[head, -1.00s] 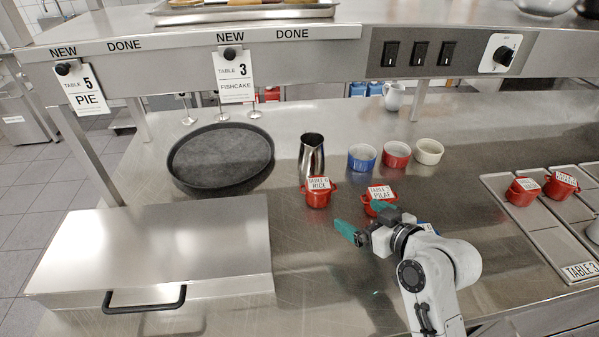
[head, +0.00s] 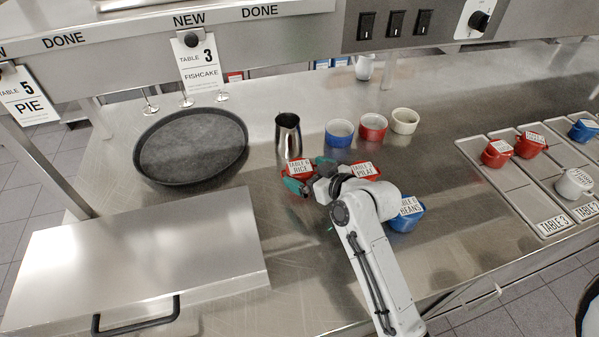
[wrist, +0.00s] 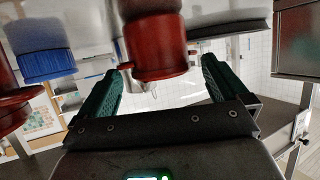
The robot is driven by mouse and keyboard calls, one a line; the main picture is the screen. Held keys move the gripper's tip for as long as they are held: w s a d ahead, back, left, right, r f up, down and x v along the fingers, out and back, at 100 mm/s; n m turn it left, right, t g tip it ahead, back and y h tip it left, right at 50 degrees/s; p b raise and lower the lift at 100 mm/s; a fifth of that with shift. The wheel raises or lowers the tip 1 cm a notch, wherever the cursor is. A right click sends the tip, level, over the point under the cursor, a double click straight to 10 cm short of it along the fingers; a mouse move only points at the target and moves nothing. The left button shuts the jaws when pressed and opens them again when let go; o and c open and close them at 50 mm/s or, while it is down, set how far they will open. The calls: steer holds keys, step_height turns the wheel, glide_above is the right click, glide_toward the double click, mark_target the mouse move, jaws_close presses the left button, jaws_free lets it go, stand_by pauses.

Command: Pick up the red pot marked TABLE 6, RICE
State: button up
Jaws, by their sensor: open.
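The red pot marked TABLE 6, RICE (head: 299,168) stands on the steel counter in front of a metal jug, its label facing up. My gripper (head: 308,174) is at this pot, its green fingers open, one on the near-left side and one on the right. The gripper partly covers the pot in the head view. In the wrist view, which looks upside down, a red pot (wrist: 157,50) lies between and just beyond the open fingertips (wrist: 158,68). Whether the fingers touch it cannot be told.
The red TABLE 3, PILAF pot (head: 364,170) stands close right of my gripper. The blue TABLE 6, BEANS pot (head: 408,217) is beside my forearm. The metal jug (head: 288,136) and several ramekins (head: 339,134) stand behind. A black round tray (head: 190,146) lies left.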

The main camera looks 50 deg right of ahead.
mark_target(306, 172)
steer(key=shift+x, duration=1.6)
steer(key=shift+c, duration=0.5)
steer(key=c, duration=1.1)
